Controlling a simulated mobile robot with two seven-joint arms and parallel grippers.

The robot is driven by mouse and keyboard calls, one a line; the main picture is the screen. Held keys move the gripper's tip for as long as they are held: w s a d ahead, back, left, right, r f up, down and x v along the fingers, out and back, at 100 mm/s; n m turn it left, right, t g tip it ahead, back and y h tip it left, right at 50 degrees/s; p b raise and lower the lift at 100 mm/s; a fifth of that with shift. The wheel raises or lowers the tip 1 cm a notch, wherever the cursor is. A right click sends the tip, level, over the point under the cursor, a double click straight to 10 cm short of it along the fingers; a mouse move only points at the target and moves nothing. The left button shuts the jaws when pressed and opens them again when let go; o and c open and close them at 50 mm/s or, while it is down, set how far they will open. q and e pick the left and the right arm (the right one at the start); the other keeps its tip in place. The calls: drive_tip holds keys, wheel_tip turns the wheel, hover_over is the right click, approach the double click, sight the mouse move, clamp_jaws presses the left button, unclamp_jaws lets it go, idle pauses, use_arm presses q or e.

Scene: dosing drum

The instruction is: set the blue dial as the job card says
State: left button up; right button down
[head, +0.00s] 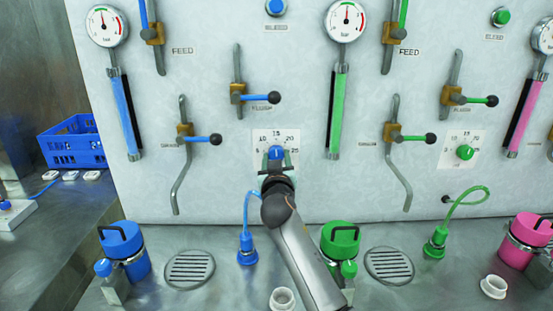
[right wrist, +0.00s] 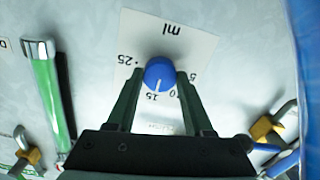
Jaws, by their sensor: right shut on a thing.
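The blue dial (head: 276,152) sits on a white scale plate (head: 260,138) on the upright panel, below the blue-handled valves. Its scale shows 10, 15, 20 and 25, and the wrist view also shows "ml". My right gripper (head: 277,163) has its fingers on both sides of the dial. In the right wrist view the blue dial (right wrist: 160,72) lies between the fingertips of my right gripper (right wrist: 160,77). Its white pointer line there points down, close to the 15 mark. The fingers hide part of the scale. I see no readable job card. My left gripper is out of view.
A green dial (head: 465,152) sits further right on the panel. Blue (head: 123,245), green (head: 341,240) and pink (head: 531,238) lidded canisters stand on the metal bench, with drain grates (head: 190,268) between. Blue-handled valves (head: 208,139) stick out left of the dial. A blue crate (head: 72,145) stands far left.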

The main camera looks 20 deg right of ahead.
drive_tip(key=n+p, duration=0.1)
drive_tip(key=n, duration=0.3)
drive_tip(key=shift+r+n+p, duration=0.1)
drive_tip(key=shift+n+p, duration=0.2)
drive_tip(key=shift+p, duration=0.1)
drive_tip(key=shift+n+p, duration=0.75)
drive_tip(key=shift+n, duration=1.15)
drive_tip(key=shift+c, duration=1.4)
unclamp_jaws()
drive_tip(key=shift+s, duration=0.1)
